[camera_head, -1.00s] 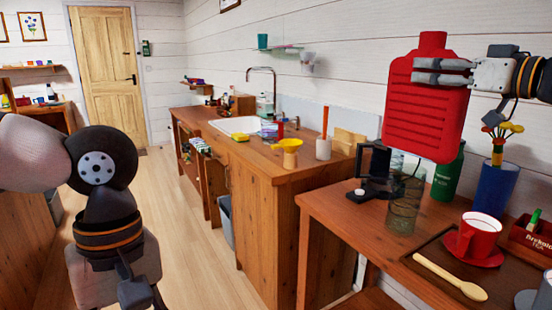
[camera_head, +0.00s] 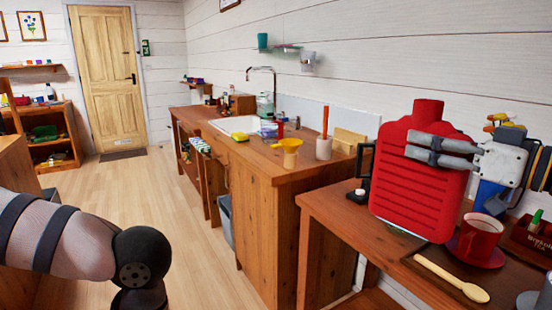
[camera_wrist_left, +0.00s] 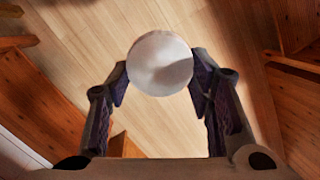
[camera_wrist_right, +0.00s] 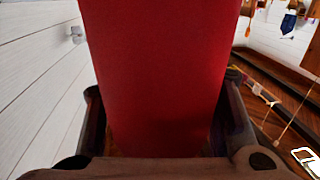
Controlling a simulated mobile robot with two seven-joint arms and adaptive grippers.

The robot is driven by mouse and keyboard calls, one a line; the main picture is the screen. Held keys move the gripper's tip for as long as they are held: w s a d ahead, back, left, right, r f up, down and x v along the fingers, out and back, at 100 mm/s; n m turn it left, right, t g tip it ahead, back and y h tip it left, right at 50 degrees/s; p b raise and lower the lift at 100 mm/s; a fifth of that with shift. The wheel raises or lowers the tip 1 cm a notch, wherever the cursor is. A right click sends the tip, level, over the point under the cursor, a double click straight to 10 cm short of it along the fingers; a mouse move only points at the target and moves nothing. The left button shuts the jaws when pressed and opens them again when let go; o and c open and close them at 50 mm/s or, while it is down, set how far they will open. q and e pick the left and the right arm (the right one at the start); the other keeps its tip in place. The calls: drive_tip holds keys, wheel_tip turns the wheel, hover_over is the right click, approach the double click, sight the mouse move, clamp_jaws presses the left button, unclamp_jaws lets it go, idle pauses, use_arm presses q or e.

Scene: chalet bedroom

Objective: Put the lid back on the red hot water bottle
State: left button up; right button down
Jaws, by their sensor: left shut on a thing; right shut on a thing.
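The red hot water bottle (camera_head: 415,195) hangs nearly upright, slightly tilted, over the right table in the head view. Its neck (camera_head: 428,112) points up, and no lid shows on it there. My right gripper (camera_head: 412,146) is shut on its upper part, just below the neck. The red body (camera_wrist_right: 155,75) fills the middle of the right wrist view between the fingers. In the left wrist view, my left gripper (camera_wrist_left: 160,85) is shut on a round white piece (camera_wrist_left: 160,62), which looks like the lid. My left gripper is outside the head view; only part of that arm shows.
The right table (camera_head: 340,220) holds a red mug (camera_head: 480,238), a wooden spoon (camera_head: 450,278) and a dark red box (camera_head: 530,235). The counter (camera_head: 275,165) carries a yellow funnel (camera_head: 287,147). Open floor lies left of the counter.

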drive_tip(key=s+a+f+n+g+y, duration=0.1)
drive_tip(key=s+a+f, duration=0.3)
drive_tip(key=s+f, duration=0.5)
drive_tip(key=s+a+f+n+g+y, duration=0.1)
drive_tip(key=s+a+f, duration=0.3)
drive_tip(key=s+f, duration=0.6)
wheel_tip(320, 180, down, 7)
drive_tip(key=shift+s+a+f+g+y, duration=0.15)
drive_tip(key=shift+s+g+y, duration=0.1)
drive_tip(key=shift+g+y, duration=0.45)
drive_tip(key=shift+a+n, duration=0.1)
drive_tip(key=shift+n, duration=0.2)
